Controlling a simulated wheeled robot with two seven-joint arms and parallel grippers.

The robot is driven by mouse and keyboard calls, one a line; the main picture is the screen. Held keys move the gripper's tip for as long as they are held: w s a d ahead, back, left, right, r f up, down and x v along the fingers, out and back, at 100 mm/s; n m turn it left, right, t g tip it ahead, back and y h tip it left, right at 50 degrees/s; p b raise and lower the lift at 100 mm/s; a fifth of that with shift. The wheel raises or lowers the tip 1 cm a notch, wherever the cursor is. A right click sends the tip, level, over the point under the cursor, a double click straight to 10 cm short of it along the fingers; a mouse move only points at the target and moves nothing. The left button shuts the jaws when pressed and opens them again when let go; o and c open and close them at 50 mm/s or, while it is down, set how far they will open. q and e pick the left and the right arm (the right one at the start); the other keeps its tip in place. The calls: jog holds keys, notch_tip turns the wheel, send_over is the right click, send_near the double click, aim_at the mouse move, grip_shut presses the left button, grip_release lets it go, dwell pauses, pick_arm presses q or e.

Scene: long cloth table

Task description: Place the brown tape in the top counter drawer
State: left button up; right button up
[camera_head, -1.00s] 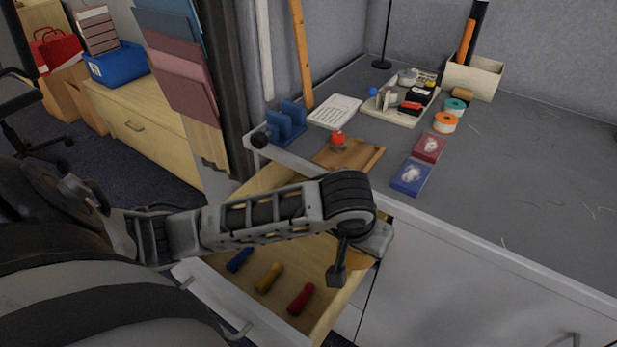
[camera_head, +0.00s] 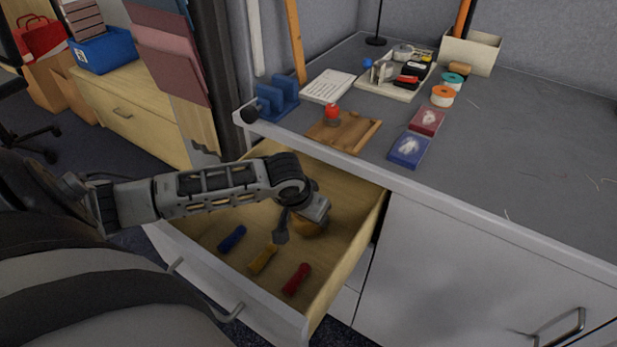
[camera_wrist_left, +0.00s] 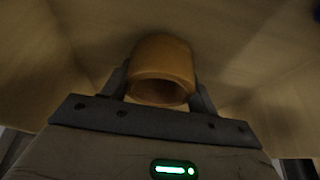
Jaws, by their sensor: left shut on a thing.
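The brown tape (camera_wrist_left: 162,65) is a ring held between the fingers of my left gripper (camera_wrist_left: 160,92) in the left wrist view. In the head view the tape (camera_head: 308,228) shows partly below my left gripper (camera_head: 300,218), inside the outline of the open top drawer (camera_head: 350,228). I cannot tell whether the tape touches the drawer floor. The drawer is pulled out and its wooden inside is visible. My right gripper is not in view.
In the drawer's front part lie blue (camera_head: 232,238), yellow (camera_head: 263,258) and red (camera_head: 297,279) pieces. The counter (camera_head: 500,160) above holds a wooden tray (camera_head: 355,132), boxes, tape rolls and a stationery tray. The drawer's back right is clear.

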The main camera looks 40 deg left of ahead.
pick_arm(q)
jog(key=shift+f, duration=0.5)
jog(key=shift+r, duration=0.1)
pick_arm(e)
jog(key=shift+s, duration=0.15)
pick_arm(q)
jog(key=o, duration=1)
jog(key=shift+r, duration=0.1)
jog(key=p+v, duration=0.3)
jog(key=v, duration=0.8)
jog(key=shift+s+d+r, duration=0.1)
jog(key=shift+s+r, duration=0.15)
jog(key=shift+r, duration=0.1)
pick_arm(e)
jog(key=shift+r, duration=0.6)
